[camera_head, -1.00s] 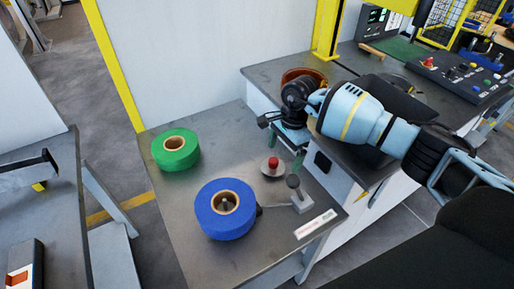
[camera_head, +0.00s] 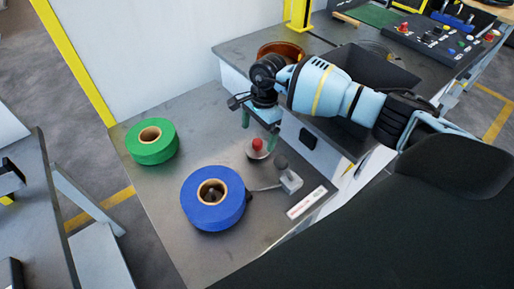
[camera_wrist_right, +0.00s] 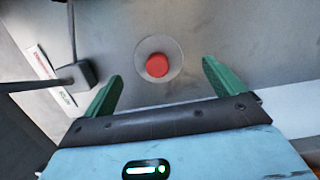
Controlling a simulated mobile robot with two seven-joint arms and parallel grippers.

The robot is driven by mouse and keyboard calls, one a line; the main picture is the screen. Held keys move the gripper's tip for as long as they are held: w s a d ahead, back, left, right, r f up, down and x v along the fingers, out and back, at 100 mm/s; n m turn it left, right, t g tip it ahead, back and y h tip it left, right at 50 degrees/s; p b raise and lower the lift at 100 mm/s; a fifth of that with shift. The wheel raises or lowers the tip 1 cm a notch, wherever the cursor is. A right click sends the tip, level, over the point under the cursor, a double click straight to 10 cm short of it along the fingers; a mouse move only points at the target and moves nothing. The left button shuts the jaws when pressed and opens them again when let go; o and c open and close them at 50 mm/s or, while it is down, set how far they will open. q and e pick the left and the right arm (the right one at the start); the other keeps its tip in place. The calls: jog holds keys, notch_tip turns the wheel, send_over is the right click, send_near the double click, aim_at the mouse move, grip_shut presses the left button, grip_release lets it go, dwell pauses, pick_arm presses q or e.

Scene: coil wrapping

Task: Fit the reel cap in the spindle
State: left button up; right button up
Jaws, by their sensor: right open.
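The reel cap, a pale grey disc with a red knob (camera_head: 257,145), lies on the grey bench right of the blue reel. The red knob also shows in the right wrist view (camera_wrist_right: 157,66). The spindle (camera_head: 212,193) stands inside the tan core of the blue reel (camera_head: 205,215); only its dark top shows. My right gripper (camera_head: 259,130) is open, with its green fingers pointing down just above and behind the cap. In the right wrist view the knob shows between and slightly beyond the fingertips (camera_wrist_right: 162,72), not gripped. My left gripper is not in view.
A green reel (camera_head: 152,145) lies at the bench's back left. A grey block with a dark knob (camera_head: 287,178) stands near the cap, with a thin arm reaching toward the blue reel. A white label (camera_head: 306,202) is at the right edge. The bench front is clear.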

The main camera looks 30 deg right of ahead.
aim_at(258, 141)
jog(key=f, duration=0.1)
jog(key=f+b, duration=0.1)
jog(key=f, duration=0.3)
jog(key=shift+s+a+b, duration=0.25)
jog(key=shift+b, duration=0.1)
jog(key=shift+r, duration=0.1)
jog(key=c, duration=1.1)
jog(key=shift+c, duration=0.2)
jog(key=shift+r, duration=0.1)
